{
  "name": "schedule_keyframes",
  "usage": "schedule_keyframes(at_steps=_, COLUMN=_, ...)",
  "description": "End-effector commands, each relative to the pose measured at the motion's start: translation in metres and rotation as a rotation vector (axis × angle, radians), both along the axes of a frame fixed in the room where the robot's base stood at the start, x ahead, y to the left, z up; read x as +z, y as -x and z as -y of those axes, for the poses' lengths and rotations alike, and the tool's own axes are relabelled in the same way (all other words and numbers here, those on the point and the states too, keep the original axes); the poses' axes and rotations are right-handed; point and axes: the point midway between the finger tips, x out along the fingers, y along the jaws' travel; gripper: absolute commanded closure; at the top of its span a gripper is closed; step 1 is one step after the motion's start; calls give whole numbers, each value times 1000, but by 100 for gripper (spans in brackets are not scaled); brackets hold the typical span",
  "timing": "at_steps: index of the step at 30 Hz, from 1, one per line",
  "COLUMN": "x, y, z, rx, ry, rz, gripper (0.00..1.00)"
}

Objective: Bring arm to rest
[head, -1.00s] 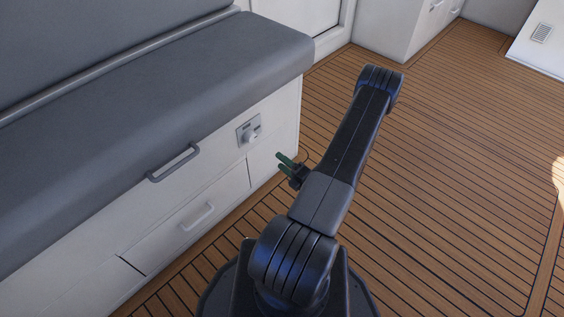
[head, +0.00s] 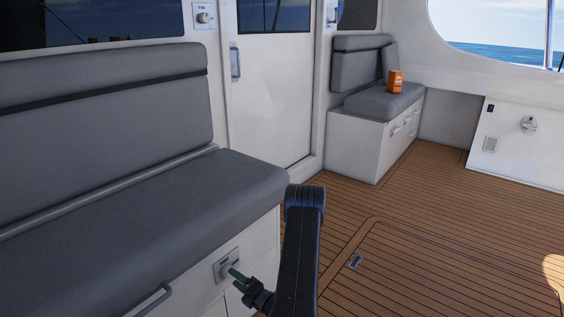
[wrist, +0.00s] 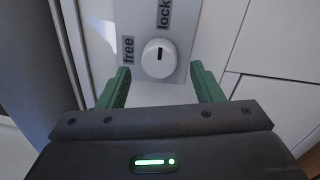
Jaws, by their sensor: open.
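My gripper (head: 236,273) is open and empty, with its green fingertips just in front of the switch plate (head: 218,273) on the front of the left bench. In the wrist view my gripper (wrist: 160,78) has one green finger on each side, with a clear gap between them. The white round knob (wrist: 160,66) lies ahead of that gap, apart from the fingers. Its plate (wrist: 146,24) reads "free" and "lock". The knob's dark mark stands upright in the picture, towards "lock". My arm reaches up from the lower middle of the head view.
The grey-cushioned bench (head: 120,205) stands close on the left, with a drawer handle (head: 153,299) near my gripper. A white door (head: 275,105) and a second bench (head: 362,140) with an orange object (head: 395,82) are farther back. The wooden deck (head: 450,240) at right is clear.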

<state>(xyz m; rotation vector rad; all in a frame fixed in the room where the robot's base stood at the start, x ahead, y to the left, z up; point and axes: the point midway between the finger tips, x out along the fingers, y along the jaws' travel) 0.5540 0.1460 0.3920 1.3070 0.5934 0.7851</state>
Motion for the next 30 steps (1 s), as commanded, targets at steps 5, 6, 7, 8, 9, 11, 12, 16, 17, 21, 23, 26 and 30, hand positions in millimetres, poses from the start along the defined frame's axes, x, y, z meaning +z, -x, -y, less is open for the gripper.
schedule_keyframes(at_steps=5, x=0, y=-10, z=-13, rx=1, ry=1, rz=1, gripper=40)
schedule_keyframes(at_steps=6, x=1, y=-11, z=-14, rx=0, ry=0, rz=0, gripper=40)
schedule_keyframes(at_steps=7, x=1, y=-11, z=-15, rx=0, ry=0, rz=0, gripper=40)
schedule_keyframes(at_steps=8, x=1, y=-12, z=-15, rx=0, ry=1, rz=1, gripper=40)
schedule_keyframes(at_steps=9, x=1, y=-11, z=-15, rx=0, ry=3, rz=4, gripper=40)
schedule_keyframes(at_steps=11, x=1, y=-11, z=-15, rx=0, ry=4, rz=6, gripper=40)
schedule_keyframes(at_steps=12, x=1, y=-11, z=-15, rx=0, ry=4, rz=6, gripper=40)
schedule_keyframes(at_steps=16, x=1, y=-11, z=-14, rx=0, ry=4, rz=6, gripper=40)
schedule_keyframes(at_steps=17, x=1, y=-11, z=-14, rx=0, ry=4, rz=6, gripper=40)
schedule_keyframes(at_steps=21, x=1, y=-8, z=-10, rx=-2, ry=2, rz=1, gripper=40)
schedule_keyframes(at_steps=23, x=1, y=-5, z=-5, rx=-3, ry=0, rz=-4, gripper=40)
schedule_keyframes(at_steps=26, x=1, y=4, z=7, rx=-4, ry=-1, rz=-3, gripper=40)
schedule_keyframes(at_steps=30, x=0, y=21, z=28, rx=-5, ry=-2, rz=-5, gripper=40)
